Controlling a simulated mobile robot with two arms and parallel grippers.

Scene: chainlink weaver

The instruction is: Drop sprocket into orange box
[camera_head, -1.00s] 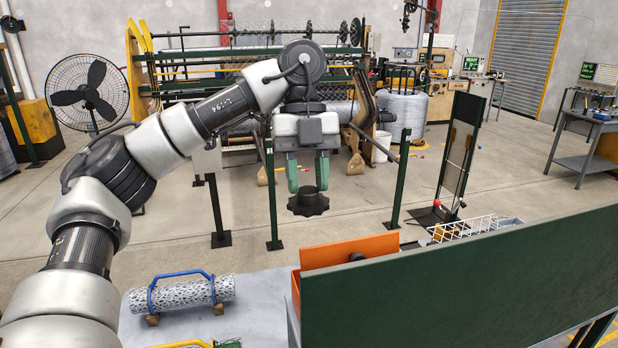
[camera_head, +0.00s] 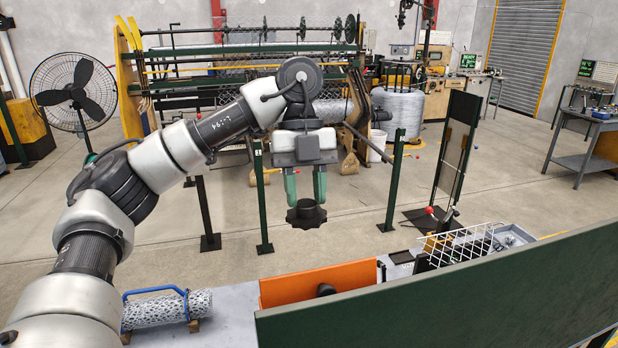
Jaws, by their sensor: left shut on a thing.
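My left gripper (camera_head: 306,190) has green fingers and points straight down. It is shut on the dark sprocket (camera_head: 306,215), a black toothed disc with a hub on top. The sprocket hangs in the air, above the orange box (camera_head: 290,288) in the picture and seemingly beyond its back wall. The orange box stands on the grey table, and the dark green panel in front hides its lower part. A small dark object (camera_head: 326,290) shows inside the box. My right gripper is not in view.
The dark green panel (camera_head: 440,292) crosses the lower right foreground. A white wire rack (camera_head: 462,246) stands right of the box. A mesh roll (camera_head: 165,310) with a blue handle lies on the table at left. Green posts (camera_head: 262,198) stand behind the table.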

